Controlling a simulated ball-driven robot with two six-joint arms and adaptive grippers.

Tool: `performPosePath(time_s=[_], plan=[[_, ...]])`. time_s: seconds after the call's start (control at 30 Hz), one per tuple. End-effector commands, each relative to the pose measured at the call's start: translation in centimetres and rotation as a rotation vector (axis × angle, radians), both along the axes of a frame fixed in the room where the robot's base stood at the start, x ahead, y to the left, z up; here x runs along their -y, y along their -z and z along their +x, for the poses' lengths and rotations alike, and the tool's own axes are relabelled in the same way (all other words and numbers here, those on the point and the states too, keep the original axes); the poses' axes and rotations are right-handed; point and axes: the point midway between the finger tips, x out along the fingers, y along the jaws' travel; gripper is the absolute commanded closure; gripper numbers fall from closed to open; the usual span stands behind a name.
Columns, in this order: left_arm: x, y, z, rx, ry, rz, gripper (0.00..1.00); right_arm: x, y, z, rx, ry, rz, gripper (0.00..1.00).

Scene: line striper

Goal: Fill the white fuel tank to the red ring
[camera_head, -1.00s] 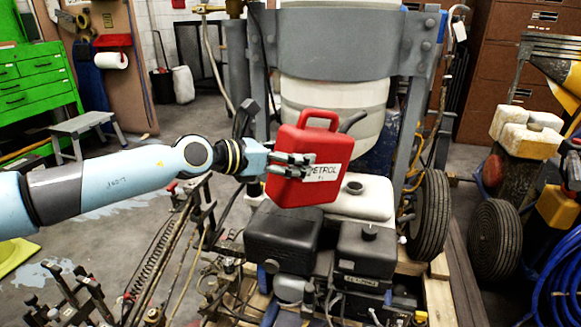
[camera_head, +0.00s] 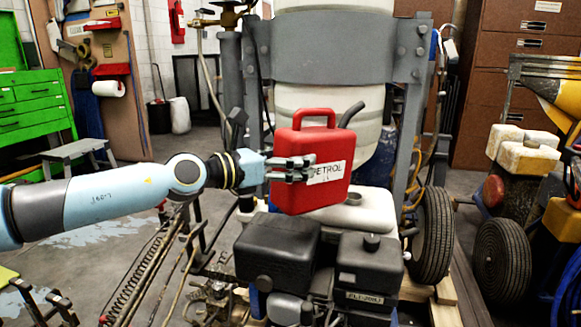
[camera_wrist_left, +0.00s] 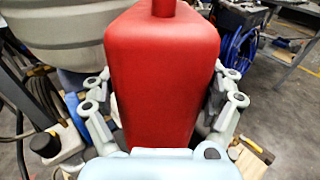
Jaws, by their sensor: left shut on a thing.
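A red petrol can (camera_head: 312,200) with a white label, top handle and dark spout stands upright in the air. My left gripper (camera_head: 292,168) is shut on the can's body. In the left wrist view the red can (camera_wrist_left: 163,75) fills the middle, with gripper fingers on both its sides. The white fuel tank (camera_head: 375,207) sits on the machine, below and right of the can, with an open filler neck at its top. The spout rises to the upper right and is not tipped. The red ring and the fuel level cannot be made out. My right gripper is not in view.
A black engine housing (camera_head: 275,250) and a second black box (camera_head: 370,262) stand in front of the tank. A large white vessel in a grey frame (camera_head: 345,50) rises behind the can. A wheel (camera_head: 432,236) stands to the right.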

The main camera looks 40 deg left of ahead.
Motion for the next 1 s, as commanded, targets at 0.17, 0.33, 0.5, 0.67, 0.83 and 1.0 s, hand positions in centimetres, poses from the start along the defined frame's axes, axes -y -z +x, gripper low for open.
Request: performPosePath(time_s=[0.17,0.33,0.5,0.67,0.83,1.0], plan=[[0.1,-0.4,0.1,0.010,0.000,-0.001,0.73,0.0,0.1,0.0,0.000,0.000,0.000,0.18],[0.1,-0.4,0.1,0.010,0.000,0.000,0.73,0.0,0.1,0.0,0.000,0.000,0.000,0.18],[0.0,-0.9,0.1,0.032,0.001,-0.004,0.73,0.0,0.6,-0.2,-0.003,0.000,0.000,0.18],[0.0,-2.1,0.1,0.075,0.002,-0.015,0.73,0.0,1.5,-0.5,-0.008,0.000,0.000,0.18],[0.0,-3.1,0.1,0.104,0.000,-0.024,0.73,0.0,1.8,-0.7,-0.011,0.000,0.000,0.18],[0.0,-3.3,0.1,0.108,0.000,-0.026,0.73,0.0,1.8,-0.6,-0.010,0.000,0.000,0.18]])
